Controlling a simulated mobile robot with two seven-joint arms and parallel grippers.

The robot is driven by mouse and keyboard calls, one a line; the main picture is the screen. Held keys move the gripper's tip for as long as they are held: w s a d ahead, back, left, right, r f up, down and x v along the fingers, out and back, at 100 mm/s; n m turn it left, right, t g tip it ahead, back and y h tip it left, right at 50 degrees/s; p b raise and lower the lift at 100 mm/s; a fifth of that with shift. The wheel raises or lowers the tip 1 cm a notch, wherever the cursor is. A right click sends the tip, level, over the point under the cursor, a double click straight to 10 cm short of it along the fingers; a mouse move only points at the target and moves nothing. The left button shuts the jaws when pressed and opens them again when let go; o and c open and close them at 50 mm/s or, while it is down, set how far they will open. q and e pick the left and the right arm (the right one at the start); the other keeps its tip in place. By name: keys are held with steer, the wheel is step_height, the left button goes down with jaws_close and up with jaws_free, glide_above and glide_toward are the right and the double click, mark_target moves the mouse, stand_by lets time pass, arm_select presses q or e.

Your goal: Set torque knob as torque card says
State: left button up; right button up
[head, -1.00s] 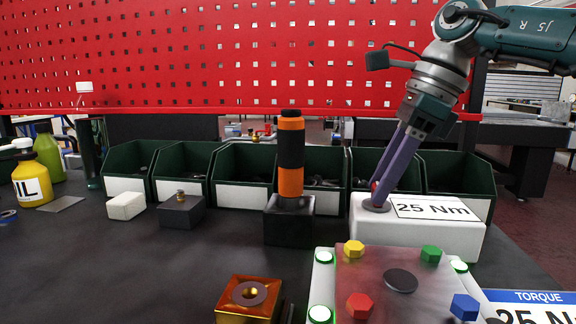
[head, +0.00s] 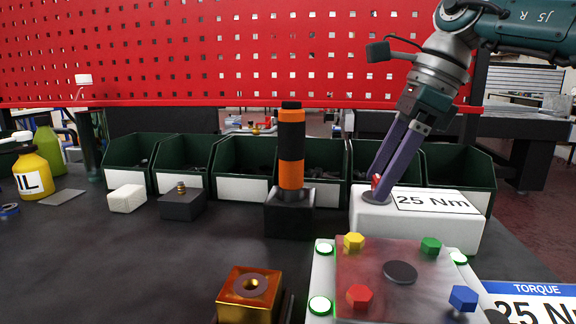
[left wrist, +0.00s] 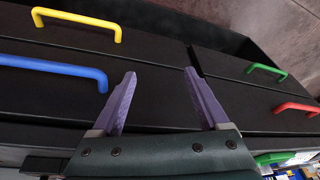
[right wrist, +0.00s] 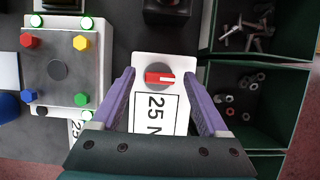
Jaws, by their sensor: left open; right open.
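The torque knob is a grey disc with a red and white pointer (right wrist: 159,78) on a white box (head: 432,235) labelled "25 Nm". The knob also shows in the head view (head: 376,196), partly hidden by the fingers. The torque card (head: 535,305) lies at the lower right of the head view and reads "TORQUE 25 N", cut off by the frame edge. My right gripper (right wrist: 160,88) is open, with its purple fingers on either side of the knob; I cannot tell whether they touch it. My left gripper (left wrist: 158,75) is open and empty, above black drawers.
A plate with coloured hex pieces (head: 375,285) and lit green corners stands in front of the white box. An orange and black tool (head: 291,150) stands upright in a black block. Green bins (head: 245,188) line the back. Yellow (left wrist: 80,20) and blue (left wrist: 50,66) handles are near my left gripper.

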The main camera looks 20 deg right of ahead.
steer(key=p+v, duration=0.1)
steer(key=v, duration=0.9)
stand_by(0.3)
